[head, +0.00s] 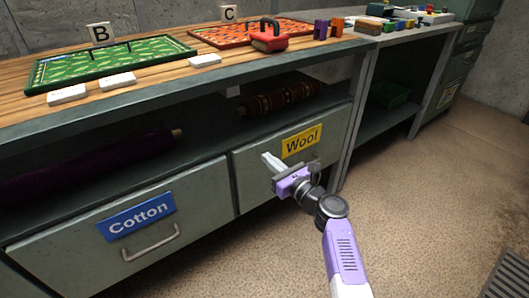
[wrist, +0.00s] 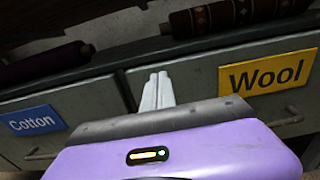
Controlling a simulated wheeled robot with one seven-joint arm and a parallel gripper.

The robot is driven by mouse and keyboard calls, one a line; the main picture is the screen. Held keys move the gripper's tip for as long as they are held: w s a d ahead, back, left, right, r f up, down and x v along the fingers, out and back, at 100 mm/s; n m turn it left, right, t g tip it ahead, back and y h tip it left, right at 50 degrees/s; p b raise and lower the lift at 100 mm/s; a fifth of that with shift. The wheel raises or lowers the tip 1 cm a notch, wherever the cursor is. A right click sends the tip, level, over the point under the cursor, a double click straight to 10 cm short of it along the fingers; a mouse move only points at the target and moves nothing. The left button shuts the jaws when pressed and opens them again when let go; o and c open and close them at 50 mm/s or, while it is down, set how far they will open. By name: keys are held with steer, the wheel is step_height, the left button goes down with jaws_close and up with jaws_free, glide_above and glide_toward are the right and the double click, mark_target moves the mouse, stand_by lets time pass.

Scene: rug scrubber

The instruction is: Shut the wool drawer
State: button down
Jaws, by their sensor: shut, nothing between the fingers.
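The wool drawer (head: 247,178) has a grey-green front with a yellow "Wool" label (head: 300,142). In the wrist view the drawer front (wrist: 200,80) fills the middle and right, with its label (wrist: 268,73) at right. Its front looks about level with the cotton drawer beside it; I cannot tell whether a small gap remains. My gripper (head: 268,160) is shut and empty, its fingers pointing at the front, left of the label. In the wrist view the fingertips (wrist: 157,76) overlap the front; contact is unclear. The wool drawer's handle (wrist: 291,117) is partly hidden by my gripper in the head view.
The cotton drawer (head: 70,245) with a blue label (head: 135,216) is at left. Rolled rugs (head: 278,98) lie on the shelf above. The floor at right is open.

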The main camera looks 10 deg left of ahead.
steer(key=p+v, duration=0.3)
steer(key=v, duration=0.6)
steer(key=shift+p, duration=0.3)
steer(key=shift+w, duration=0.1)
